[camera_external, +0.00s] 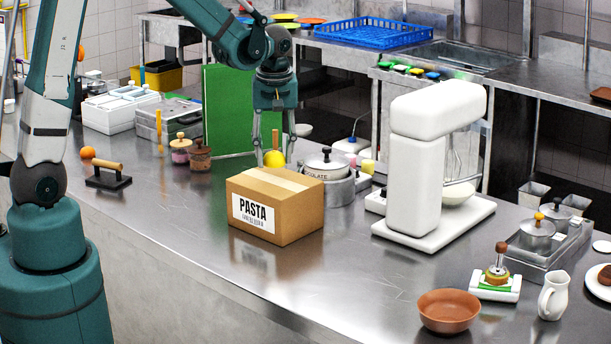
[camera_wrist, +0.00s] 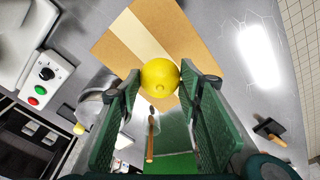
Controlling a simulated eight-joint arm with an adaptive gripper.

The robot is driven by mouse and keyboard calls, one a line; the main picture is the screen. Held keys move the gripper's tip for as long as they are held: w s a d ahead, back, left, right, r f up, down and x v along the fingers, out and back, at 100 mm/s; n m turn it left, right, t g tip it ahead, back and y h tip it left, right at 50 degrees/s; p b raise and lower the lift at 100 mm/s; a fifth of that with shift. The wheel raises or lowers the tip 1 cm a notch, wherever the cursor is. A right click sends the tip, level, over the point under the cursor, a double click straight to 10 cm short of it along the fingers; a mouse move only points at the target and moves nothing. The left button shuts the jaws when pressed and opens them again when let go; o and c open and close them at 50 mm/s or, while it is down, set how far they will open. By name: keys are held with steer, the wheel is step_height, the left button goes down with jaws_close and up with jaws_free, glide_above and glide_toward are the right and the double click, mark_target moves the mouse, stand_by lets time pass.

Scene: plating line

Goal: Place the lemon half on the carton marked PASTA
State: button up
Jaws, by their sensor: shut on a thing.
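The carton marked PASTA (camera_external: 275,206) is a closed brown box with a pale tape strip, standing on the steel counter. Its top also shows in the wrist view (camera_wrist: 118,42). The yellow lemon half (camera_wrist: 160,77) is between my fingertips, and it also shows in the external view (camera_external: 274,159) at the carton's back edge. My gripper (camera_external: 270,150) points down and is shut on the lemon half, with both green fingers against its sides in the wrist view. I cannot tell whether the lemon half touches the carton. Its lower side is hidden.
A chocolate pot (camera_external: 326,166) stands just behind the carton at right. A white mixer (camera_external: 420,160) is further right. A green board (camera_external: 229,110) stands upright behind my gripper. Two small jars (camera_external: 190,152) are at left. The counter in front of the carton is clear.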

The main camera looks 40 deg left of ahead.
mark_target(274, 166)
steer(key=shift+f, duration=2.05)
steer(key=shift+f, duration=0.2)
steer(key=o, duration=0.9)
steer(key=shift+r, duration=0.25)
steer(key=shift+s+d+r, duration=0.15)
steer(key=shift+r, duration=1.8)
steer(key=shift+s+d+r, duration=0.2)
steer(key=shift+r, duration=1.8)
steer(key=shift+s+d+r, duration=0.15)
steer(key=shift+r, duration=1.8)
steer(key=shift+r, duration=0.1)
